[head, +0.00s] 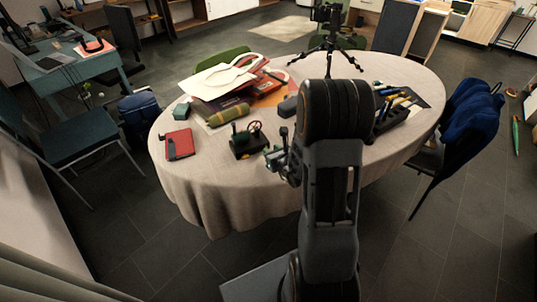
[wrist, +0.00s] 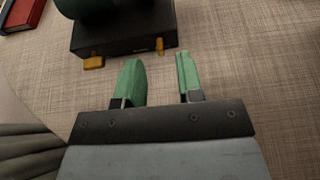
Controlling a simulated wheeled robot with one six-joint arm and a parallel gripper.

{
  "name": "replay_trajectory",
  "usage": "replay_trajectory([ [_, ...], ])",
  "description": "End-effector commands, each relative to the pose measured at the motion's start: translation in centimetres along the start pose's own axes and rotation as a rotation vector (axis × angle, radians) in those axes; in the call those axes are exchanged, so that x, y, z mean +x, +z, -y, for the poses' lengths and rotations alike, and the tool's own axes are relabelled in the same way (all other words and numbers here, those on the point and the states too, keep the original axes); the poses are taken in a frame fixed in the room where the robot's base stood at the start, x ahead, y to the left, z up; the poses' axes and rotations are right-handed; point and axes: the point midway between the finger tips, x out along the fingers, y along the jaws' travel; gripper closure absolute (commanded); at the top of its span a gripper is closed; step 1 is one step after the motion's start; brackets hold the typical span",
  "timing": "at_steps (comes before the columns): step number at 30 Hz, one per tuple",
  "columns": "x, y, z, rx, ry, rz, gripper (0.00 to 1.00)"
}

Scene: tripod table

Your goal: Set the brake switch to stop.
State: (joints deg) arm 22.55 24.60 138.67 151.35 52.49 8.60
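A small machine with a dark base, a green body and a red-rimmed wheel (head: 247,140) stands on the table near its front edge. In the wrist view its dark base (wrist: 125,33) is at the top, with a brass tab (wrist: 94,62) at its lower left and a small upright brass piece (wrist: 160,45) near its right end. I cannot tell which part is the brake switch or how it is set. My gripper (wrist: 160,75) is open and empty, its green fingers just short of the base with bare cloth between them. In the head view my gripper (head: 274,158) is right of the machine.
The cloth-covered oval table (head: 205,180) also bears a red book (head: 179,144), a rolled olive case (head: 229,114), papers (head: 215,84), a tripod (head: 328,45) and a dark tray with pens (head: 388,115). My arm hides the table's middle. Cloth left of the machine is partly clear.

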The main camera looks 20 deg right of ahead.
Motion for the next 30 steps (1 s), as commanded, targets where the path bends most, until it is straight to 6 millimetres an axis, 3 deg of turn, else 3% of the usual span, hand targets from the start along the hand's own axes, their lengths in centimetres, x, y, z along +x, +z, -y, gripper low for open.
replay_trajectory([
  [9, 2.7, 0.0, 0.0, 0.0, 0.0, -0.001, 0.66],
  [20, 3.0, 0.0, 0.0, 0.0, -0.001, 0.0, 0.66],
  [30, 3.0, 0.0, 0.0, 0.0, -0.001, 0.0, 0.97],
])
